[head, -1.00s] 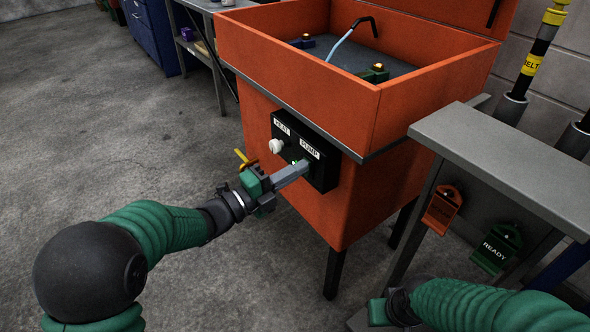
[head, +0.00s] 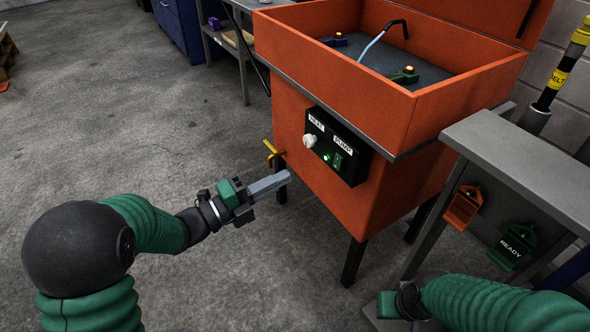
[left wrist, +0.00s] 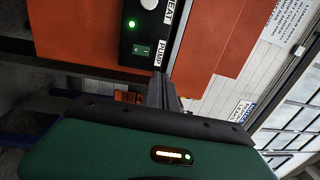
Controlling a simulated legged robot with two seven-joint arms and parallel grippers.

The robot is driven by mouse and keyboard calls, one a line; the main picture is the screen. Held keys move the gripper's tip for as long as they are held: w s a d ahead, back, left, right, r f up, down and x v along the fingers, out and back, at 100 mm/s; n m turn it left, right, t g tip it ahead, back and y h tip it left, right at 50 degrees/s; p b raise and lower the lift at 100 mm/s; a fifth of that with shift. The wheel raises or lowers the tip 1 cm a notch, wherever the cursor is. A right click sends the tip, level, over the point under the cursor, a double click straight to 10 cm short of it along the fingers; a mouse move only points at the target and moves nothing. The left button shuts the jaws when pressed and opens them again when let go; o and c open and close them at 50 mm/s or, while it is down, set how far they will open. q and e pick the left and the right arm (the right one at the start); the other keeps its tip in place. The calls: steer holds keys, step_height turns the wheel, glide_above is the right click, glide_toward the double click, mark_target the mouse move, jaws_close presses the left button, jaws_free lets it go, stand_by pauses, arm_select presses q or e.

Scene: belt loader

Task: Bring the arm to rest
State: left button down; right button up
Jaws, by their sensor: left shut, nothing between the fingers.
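My left gripper (head: 283,181) is shut and empty. In the head view it points right, in the open space left of the orange parts washer (head: 345,205) and below its black control box. The control box (head: 353,171) carries a white HEAT knob (head: 310,141), a green PUMP switch (head: 338,161) and a lit green light. In the left wrist view the gripper (left wrist: 162,82) shows in front of the box, and the PUMP switch (left wrist: 141,50) lies above it. My right arm shows at the lower right; its gripper (head: 385,305) is partly in view and its fingers are unclear.
A yellow valve handle (head: 270,150) sticks out from the washer's left side. A grey bench (head: 525,160) with orange and green READY tags (head: 514,245) stands at the right. A blue cabinet (head: 185,30) and shelf are at the back.

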arm_select(q)
steer(key=w+a+f+n+t+y+p, duration=0.2)
steer(key=w+a+f+n+t+y, duration=0.15)
steer(key=a+n+y, duration=0.45)
steer(key=s+a+f+n+g+y+p, duration=0.2)
steer(key=s+a+f+n+g+y, duration=0.3)
steer(key=n, duration=0.6)
steer(key=s+f+n+g+y+p, duration=0.15)
steer(key=s+n+g, duration=0.3)
steer(key=s, duration=0.45)
steer(key=s+f+n+g+y+p, duration=0.1)
steer(key=s+n+g+p, duration=0.2)
steer(key=s+n, duration=0.5)
step_height(320, 180, up, 35)
steer(key=s+m+p, duration=0.1)
steer(key=m+p, duration=0.1)
steer(key=p, duration=3.3)
steer(key=shift+s+d+m, duration=0.25)
steer(key=shift+m, duration=0.1)
